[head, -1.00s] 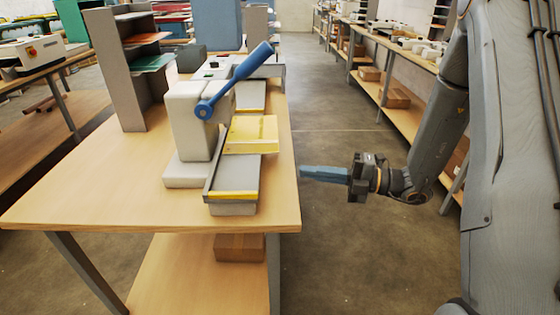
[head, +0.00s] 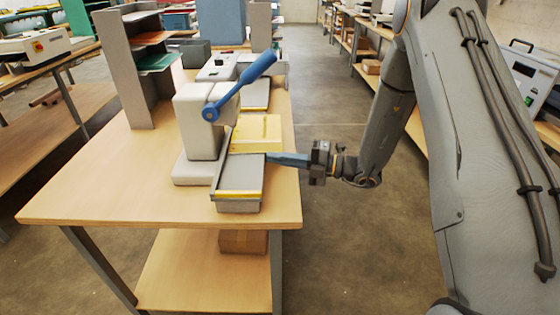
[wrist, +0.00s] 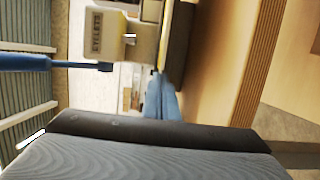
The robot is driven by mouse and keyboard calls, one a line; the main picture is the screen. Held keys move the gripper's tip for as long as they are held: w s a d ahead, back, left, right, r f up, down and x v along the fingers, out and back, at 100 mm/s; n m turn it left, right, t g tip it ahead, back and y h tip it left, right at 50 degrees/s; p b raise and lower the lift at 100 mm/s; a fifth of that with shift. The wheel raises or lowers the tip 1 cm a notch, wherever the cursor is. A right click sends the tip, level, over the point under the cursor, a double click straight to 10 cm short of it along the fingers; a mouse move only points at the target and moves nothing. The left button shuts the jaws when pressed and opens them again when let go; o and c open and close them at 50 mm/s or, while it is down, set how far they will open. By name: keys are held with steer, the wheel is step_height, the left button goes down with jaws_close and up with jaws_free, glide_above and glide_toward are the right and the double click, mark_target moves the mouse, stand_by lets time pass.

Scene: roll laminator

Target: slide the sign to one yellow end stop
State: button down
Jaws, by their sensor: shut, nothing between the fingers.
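The sign (head: 258,128) is a flat yellow plate lying across the grey tray beside the press. A yellow end stop (head: 238,195) crosses the tray's near end, with bare grey tray between it and the sign. My gripper (head: 270,158) is shut and empty. Its blue fingers reach in from the right over the tray's right edge, close to the sign's near right corner. I cannot tell whether they touch it. The blue fingers also show in the wrist view (wrist: 163,100).
The pale press (head: 199,120) with its raised blue lever (head: 240,85) stands left of the tray; its body also shows in the wrist view (wrist: 118,38). A grey shelf rack (head: 128,70) stands behind. The table (head: 110,185) is clear at front left.

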mark_target(278, 149)
stand_by(0.3)
steer(key=w+b, duration=0.1)
steer(key=w, duration=0.2)
steer(key=shift+w+d+f, duration=0.1)
steer(key=shift+w, duration=0.3)
